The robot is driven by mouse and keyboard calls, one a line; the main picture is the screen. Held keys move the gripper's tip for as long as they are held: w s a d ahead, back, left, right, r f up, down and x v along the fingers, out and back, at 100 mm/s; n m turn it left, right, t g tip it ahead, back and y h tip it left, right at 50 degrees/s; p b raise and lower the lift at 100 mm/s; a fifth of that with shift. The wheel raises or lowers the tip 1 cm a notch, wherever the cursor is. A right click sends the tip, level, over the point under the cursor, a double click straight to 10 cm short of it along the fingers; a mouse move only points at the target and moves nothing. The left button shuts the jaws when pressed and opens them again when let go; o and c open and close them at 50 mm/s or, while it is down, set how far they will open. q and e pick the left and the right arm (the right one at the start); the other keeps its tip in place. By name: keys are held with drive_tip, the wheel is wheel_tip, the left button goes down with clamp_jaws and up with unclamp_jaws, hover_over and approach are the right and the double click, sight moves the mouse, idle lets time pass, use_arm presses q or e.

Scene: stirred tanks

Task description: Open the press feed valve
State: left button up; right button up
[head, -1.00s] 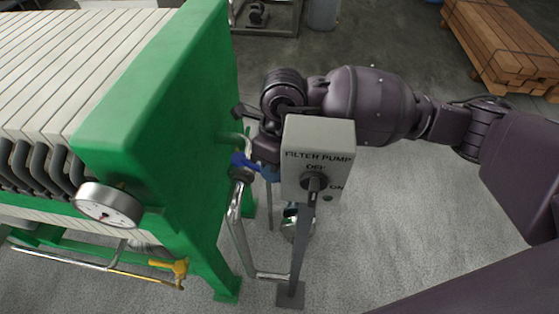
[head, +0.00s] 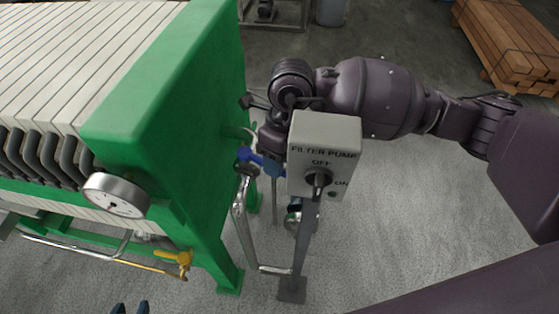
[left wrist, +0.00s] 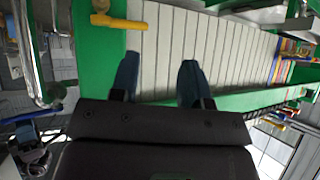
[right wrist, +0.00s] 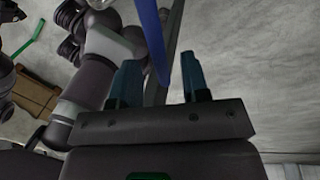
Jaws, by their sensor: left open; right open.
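The blue valve handle (head: 246,155) sits on the pipework beside the green end of the press. My right gripper (head: 272,166) is at this handle, partly hidden behind the filter pump box. In the right wrist view, a long blue bar (right wrist: 152,35) runs down between the open fingers of my right gripper (right wrist: 162,85); I cannot tell whether they touch it. My left gripper (head: 131,308) shows only its fingertips at the bottom edge. In the left wrist view, my left gripper (left wrist: 158,80) is open and empty, with white press plates (left wrist: 205,45) beyond it.
The grey filter pump box (head: 325,140) stands on a post close to my right gripper. The green press frame (head: 165,110) carries a gauge (head: 116,195). A yellow valve handle (head: 175,258) is below it. Timber (head: 505,45) lies at the far right.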

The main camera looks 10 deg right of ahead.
wheel_tip(320, 180, up, 10)
drive_tip(key=w+d+p, duration=0.1)
drive_tip(key=shift+d+f, duration=0.2)
drive_tip(key=shift+w, duration=0.15)
drive_tip(key=shift+c, duration=0.4)
